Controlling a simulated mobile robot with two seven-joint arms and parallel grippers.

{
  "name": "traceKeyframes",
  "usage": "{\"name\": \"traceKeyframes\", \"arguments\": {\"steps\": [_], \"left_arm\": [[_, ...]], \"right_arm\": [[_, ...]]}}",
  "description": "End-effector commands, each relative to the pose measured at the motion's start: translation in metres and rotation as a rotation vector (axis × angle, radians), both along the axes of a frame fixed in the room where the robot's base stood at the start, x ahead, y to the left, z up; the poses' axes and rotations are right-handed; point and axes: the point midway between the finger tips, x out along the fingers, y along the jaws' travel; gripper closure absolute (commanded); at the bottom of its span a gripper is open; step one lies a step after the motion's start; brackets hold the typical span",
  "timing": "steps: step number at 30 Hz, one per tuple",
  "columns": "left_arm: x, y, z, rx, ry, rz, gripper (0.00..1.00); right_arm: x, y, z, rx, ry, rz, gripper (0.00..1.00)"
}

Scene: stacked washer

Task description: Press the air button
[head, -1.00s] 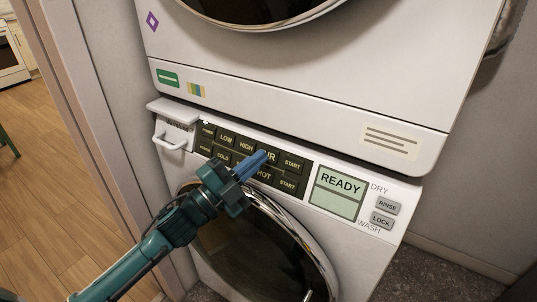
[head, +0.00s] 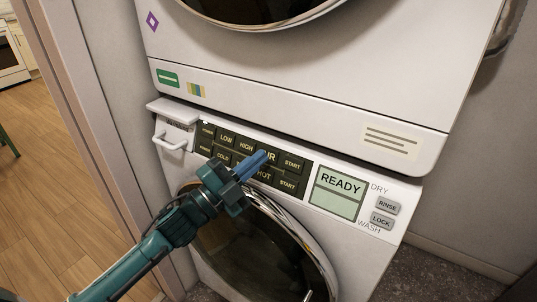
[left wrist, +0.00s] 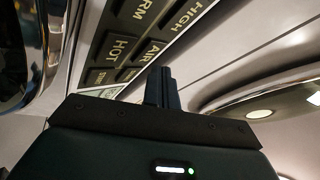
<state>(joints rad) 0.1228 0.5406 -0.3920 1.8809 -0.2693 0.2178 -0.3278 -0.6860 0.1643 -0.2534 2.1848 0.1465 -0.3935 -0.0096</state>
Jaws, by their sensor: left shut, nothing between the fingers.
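The AIR button (head: 273,159) is a dark key in the upper row of the washer's control panel, between HIGH and START. My left gripper (head: 263,156) is shut and empty, its blue fingertips in front of the AIR button and covering the left part of its label. In the left wrist view the AIR button (left wrist: 152,51) lies just beyond the tips of the shut fingers (left wrist: 161,72). I cannot tell whether the tips touch it. My right gripper is not in view.
HIGH (head: 245,146), START (head: 292,164) and HOT (head: 264,175) keys sit close around AIR. A display (head: 339,183) reads READY, with RINSE (head: 387,205) and LOCK (head: 381,221) keys to its right. The upper machine (head: 290,75) overhangs the panel. A door frame stands at left.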

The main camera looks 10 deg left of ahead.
Motion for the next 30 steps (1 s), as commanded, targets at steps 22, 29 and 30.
{"name": "traceKeyframes", "arguments": {"steps": [22,29,30], "left_arm": [[0.0076,-0.0028,-0.0034,0.000,0.000,0.000,1.00],[0.0075,-0.0028,-0.0033,0.000,0.000,0.000,1.00],[0.0075,-0.0027,-0.0034,0.000,0.000,0.000,1.00]], "right_arm": [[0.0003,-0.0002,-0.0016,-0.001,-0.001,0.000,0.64],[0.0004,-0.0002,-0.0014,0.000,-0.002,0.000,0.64],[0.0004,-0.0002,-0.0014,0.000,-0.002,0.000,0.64]]}}
